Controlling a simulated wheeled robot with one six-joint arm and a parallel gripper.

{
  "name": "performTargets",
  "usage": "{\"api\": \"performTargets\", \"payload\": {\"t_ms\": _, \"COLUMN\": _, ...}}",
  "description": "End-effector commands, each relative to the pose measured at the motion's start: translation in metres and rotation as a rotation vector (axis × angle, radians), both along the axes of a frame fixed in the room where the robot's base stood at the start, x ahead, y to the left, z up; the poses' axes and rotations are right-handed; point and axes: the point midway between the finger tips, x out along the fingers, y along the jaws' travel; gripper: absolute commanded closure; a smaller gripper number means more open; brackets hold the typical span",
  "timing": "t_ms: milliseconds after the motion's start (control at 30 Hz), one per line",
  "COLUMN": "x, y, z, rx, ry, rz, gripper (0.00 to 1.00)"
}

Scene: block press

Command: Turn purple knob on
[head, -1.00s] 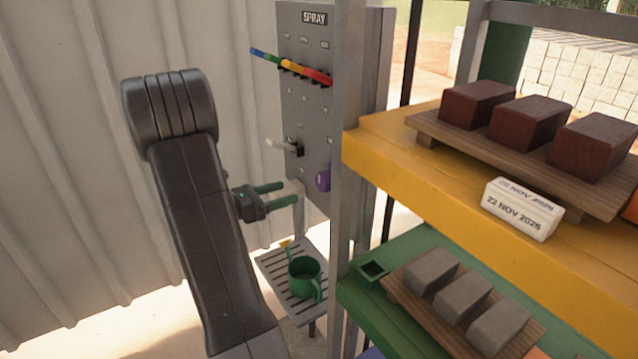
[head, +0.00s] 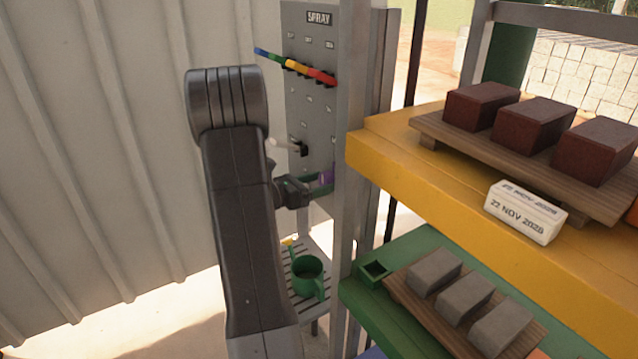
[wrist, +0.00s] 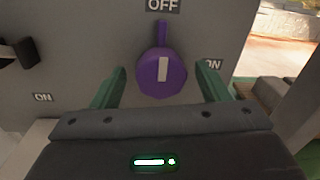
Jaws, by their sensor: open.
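The purple knob (wrist: 162,75) is on the grey spray panel (wrist: 90,30) in the wrist view. Its pointer and white mark stand upright, toward the OFF label (wrist: 163,5). An ON label (wrist: 213,65) is to its right, partly covered by a finger. My gripper (wrist: 160,85) is open, with one green finger on each side of the knob.
A light-coloured lever (head: 285,143) and a row of coloured handles (head: 295,67) are on the panel above. A grey post (head: 350,150) and the yellow shelf (head: 400,165) with bricks stand close at right. A green watering can (head: 308,275) sits on a slatted stand below.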

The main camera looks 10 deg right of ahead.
Motion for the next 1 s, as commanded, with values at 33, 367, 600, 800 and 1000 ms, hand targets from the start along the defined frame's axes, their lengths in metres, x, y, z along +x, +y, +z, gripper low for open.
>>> {"api": "performTargets", "payload": {"t_ms": 33, "x": 0.0001, "y": 0.0001, "z": 0.0000, "rx": 0.000, "ry": 0.000, "rz": 0.000, "gripper": 0.34}}
{"api": "performTargets", "payload": {"t_ms": 367, "x": 0.0000, "y": 0.0003, "z": -0.0002, "rx": 0.001, "ry": -0.002, "rz": 0.000, "gripper": 0.75}}
{"api": "performTargets", "payload": {"t_ms": 600, "x": -0.0003, "y": 0.0003, "z": -0.0025, "rx": 0.018, "ry": -0.049, "rz": -0.001, "gripper": 0.75}}
{"api": "performTargets", "payload": {"t_ms": 800, "x": -0.0006, "y": 0.0002, "z": -0.0048, "rx": 0.058, "ry": -0.161, "rz": -0.001, "gripper": 0.75}}
{"api": "performTargets", "payload": {"t_ms": 1000, "x": -0.0011, "y": 0.0001, "z": -0.0057, "rx": 0.118, "ry": -0.330, "rz": 0.000, "gripper": 0.75}}
